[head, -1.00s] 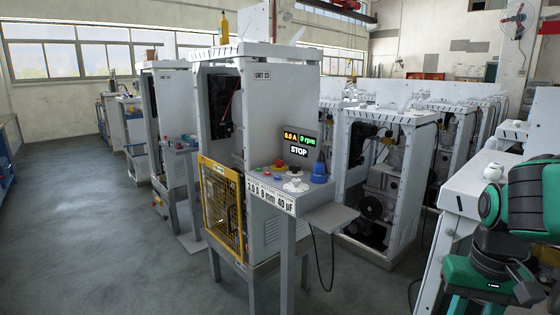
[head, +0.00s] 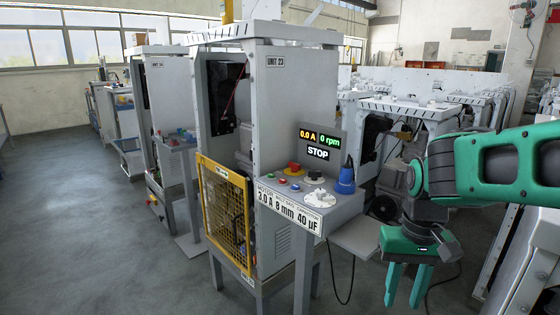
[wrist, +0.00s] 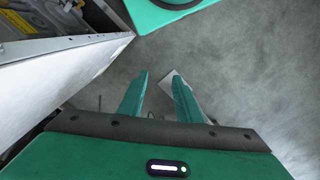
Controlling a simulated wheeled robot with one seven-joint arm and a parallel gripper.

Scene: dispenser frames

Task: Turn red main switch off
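The console (head: 345,212) of unit 23 holds the controls. A red control (head: 293,167) sits at its back left; at this size I cannot tell whether it is the main switch or a push button. A dark knob on a pale disc (head: 314,176) is beside it. The display (head: 319,144) reads 0.0 A, 0 rpm and STOP. My gripper (head: 404,296) hangs to the right of the console and lower, apart from it, fingers pointing down. It is open and empty. In the wrist view, its fingers (wrist: 160,78) are spread over bare floor.
A white star-shaped knob (head: 320,198), small coloured buttons (head: 282,180) and a blue plug-like part (head: 345,180) share the console. A yellow mesh guard (head: 225,210) covers the front-left. More machines (head: 405,110) stand behind. The floor at left is clear.

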